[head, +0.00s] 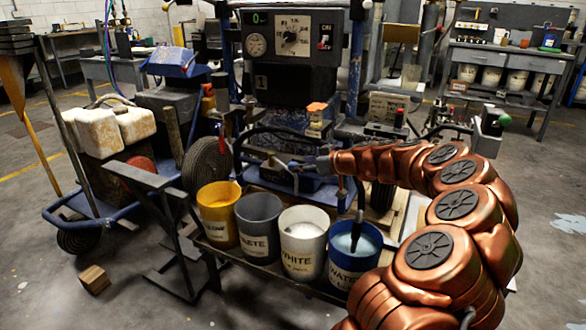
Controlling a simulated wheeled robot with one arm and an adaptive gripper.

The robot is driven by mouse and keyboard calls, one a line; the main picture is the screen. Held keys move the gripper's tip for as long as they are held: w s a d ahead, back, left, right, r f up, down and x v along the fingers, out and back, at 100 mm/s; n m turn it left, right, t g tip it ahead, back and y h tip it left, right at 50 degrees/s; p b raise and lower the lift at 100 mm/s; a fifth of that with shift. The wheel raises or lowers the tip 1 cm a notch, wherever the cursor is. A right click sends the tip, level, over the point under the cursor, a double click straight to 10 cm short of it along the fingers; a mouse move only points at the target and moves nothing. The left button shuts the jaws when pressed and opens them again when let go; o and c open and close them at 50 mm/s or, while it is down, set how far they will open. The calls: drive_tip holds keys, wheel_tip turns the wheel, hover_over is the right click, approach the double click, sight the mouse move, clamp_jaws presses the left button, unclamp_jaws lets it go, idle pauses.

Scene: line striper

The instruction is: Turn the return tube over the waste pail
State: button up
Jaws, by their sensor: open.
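The waste pail seems to be the grey pail (259,231), second from the left in a row; its label is hard to read. A black curved tube (268,130) arches above the row in front of the machine; I take it for the return tube, but its outlet is unclear. Another dark tube (357,232) stands upright in the blue water pail (350,262). My copper arm reaches in from the right. My gripper (312,165) is small and grey at its end, beside the black tube and behind the pails. Its open fingers are hard to make out, and I cannot tell whether they touch the tube.
A yellow pail (219,216) stands left of the grey pail, and a white pail (302,243) stands right of it. The striper's control panel (293,40) rises behind. A blue cart (110,206) is at left. A wooden block (94,280) lies on the floor.

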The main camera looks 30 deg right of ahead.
drive_tip(key=shift+b+x, duration=0.35)
drive_tip(key=shift+x, duration=2.05)
drive_tip(key=shift+c, duration=0.5)
clamp_jaws()
